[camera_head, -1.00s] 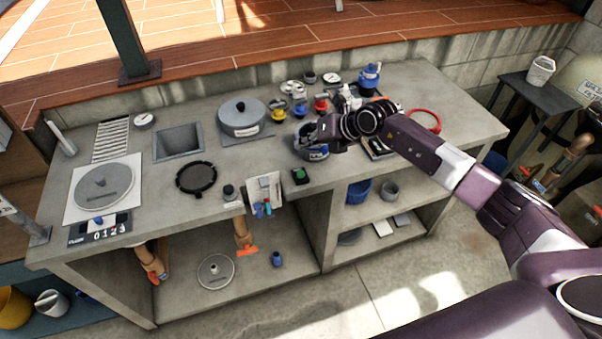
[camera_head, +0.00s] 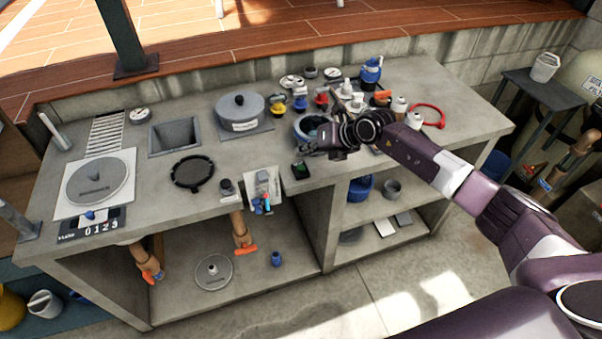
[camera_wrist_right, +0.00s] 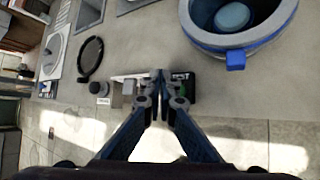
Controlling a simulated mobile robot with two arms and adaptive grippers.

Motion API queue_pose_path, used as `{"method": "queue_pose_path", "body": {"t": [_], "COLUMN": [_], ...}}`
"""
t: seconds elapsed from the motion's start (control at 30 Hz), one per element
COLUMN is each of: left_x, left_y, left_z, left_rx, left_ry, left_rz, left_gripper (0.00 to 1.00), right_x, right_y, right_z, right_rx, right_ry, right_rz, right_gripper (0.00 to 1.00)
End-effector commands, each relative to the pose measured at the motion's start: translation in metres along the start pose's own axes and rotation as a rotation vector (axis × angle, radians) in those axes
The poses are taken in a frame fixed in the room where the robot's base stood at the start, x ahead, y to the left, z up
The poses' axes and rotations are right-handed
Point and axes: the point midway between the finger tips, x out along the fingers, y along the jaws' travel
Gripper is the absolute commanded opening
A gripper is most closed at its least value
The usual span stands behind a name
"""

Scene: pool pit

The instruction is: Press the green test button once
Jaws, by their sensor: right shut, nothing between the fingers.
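The green test button sits on a small black box (camera_head: 300,171) near the front edge of the concrete counter. The box also shows in the wrist view (camera_wrist_right: 189,82), with white lettering on its top, partly behind the fingers. My right gripper (camera_head: 304,150) is shut and empty. In the head view it is just behind the box, toward the back of the counter. In the wrist view its fingertips (camera_wrist_right: 160,76) overlap the left side of the box; contact cannot be told. The green of the button is mostly hidden by a finger there. My left gripper is not in view.
A round grey and blue pot (camera_wrist_right: 240,25) stands close to the gripper. A pale panel with coloured handles (camera_head: 263,186) and a small dark-topped knob (camera_head: 226,187) are left of the box. A black ring (camera_head: 191,172) lies farther left. Bottles crowd the counter's back right.

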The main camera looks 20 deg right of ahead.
Motion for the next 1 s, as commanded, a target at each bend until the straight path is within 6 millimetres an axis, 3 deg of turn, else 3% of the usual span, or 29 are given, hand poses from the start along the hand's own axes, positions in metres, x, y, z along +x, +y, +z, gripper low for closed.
{"method": "queue_pose_path", "body": {"t": [0.03,0.2,1.0], "left_x": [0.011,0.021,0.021], "left_y": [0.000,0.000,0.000], "left_z": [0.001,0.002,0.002], "left_rx": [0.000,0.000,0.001], "left_ry": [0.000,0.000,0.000], "left_rz": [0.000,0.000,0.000], "left_gripper": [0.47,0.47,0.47], "right_x": [0.009,0.019,0.020], "right_y": [-0.007,-0.013,-0.014], "right_z": [-0.007,-0.014,-0.014], "right_rx": [0.001,0.001,0.000], "right_ry": [0.001,0.000,0.000], "right_rz": [0.000,0.001,0.001], "right_gripper": [0.00,0.00,0.00]}}
